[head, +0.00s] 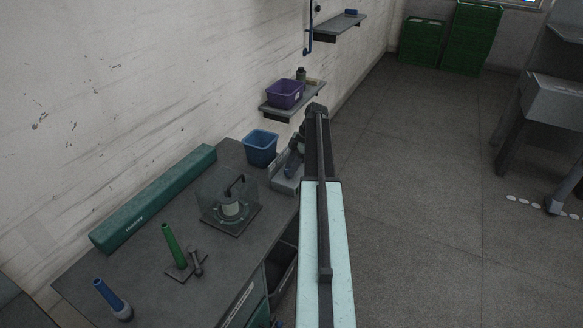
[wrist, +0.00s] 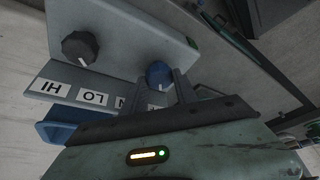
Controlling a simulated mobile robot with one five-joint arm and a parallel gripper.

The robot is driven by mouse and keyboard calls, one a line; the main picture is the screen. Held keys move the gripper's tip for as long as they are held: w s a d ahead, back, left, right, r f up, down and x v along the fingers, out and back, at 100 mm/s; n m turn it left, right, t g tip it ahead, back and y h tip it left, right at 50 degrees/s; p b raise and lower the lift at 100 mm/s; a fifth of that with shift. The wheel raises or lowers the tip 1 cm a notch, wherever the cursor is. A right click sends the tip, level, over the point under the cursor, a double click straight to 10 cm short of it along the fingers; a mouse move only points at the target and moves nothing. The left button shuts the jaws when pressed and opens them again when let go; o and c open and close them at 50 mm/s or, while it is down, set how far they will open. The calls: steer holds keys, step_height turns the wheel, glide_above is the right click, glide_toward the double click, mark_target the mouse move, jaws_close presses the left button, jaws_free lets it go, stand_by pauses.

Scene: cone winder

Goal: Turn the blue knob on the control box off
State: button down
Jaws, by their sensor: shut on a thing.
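The grey control box (wrist: 120,35) fills the upper left of the wrist view. It carries a black knob (wrist: 80,47) and a blue knob (wrist: 158,73), each with a white pointer mark. Upside-down labels HI and LO (wrist: 93,98) show below the black knob; the label by the blue knob is mostly hidden by my gripper. My gripper (wrist: 166,84) is shut on the blue knob, its fingers at the knob's sides. In the head view the control box (head: 286,186) stands at the bench's right edge, partly hidden by my arm.
A blue bin (head: 261,147) stands just left of the control box; a clear-covered device (head: 228,200) is nearer. A shelf above holds a purple bin (head: 285,93).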

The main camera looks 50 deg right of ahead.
steer(key=shift+n, duration=0.3)
stand_by(0.4)
steer(key=c, duration=0.9)
jaws_free()
steer(key=shift+c, duration=0.2)
steer(key=p+v, duration=0.7)
steer(key=v, duration=0.1)
steer(key=shift+w, duration=0.15)
steer(key=shift+f, duration=0.1)
